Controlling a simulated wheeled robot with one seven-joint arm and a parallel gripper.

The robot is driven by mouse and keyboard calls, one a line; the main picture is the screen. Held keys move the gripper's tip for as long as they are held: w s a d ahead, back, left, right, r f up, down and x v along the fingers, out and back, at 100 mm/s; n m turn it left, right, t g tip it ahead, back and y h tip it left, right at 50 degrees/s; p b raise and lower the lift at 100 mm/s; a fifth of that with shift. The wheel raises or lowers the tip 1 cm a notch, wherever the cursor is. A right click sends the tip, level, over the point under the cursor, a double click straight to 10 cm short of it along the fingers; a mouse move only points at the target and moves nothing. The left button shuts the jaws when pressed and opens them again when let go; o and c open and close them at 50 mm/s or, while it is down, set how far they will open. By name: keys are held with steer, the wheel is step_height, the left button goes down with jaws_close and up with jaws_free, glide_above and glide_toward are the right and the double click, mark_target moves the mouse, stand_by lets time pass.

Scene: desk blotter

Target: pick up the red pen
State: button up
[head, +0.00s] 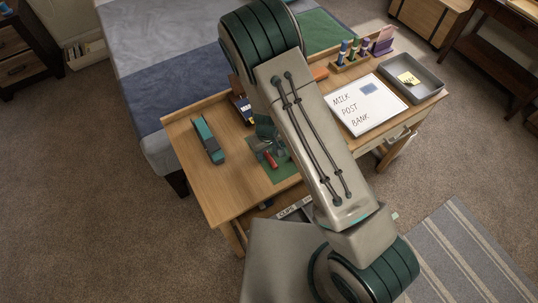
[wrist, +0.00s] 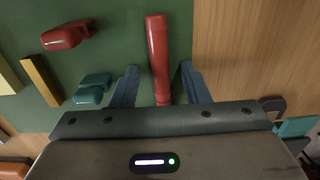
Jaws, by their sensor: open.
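The red pen (wrist: 157,45) lies on the green desk blotter (wrist: 110,40) in the wrist view, pointing away from me. My gripper (wrist: 159,67) is open, with one finger on each side of the pen's near part. Gaps show between the pen and both fingers. The pen's near end is hidden behind the gripper body. In the head view my arm covers much of the blotter (head: 286,172), and a small red thing (head: 270,160) shows beside it; I cannot tell if it is the pen.
A red item (wrist: 66,36), a teal item (wrist: 91,89) and a yellow stick (wrist: 41,80) lie left of the pen. The desk (head: 232,190) also bears a teal stapler-like thing (head: 208,141), a whiteboard (head: 350,120), a grey tray (head: 429,88) and a holder with upright markers (head: 350,66).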

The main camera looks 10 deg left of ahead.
jaws_close()
steer(key=shift+r, duration=0.15)
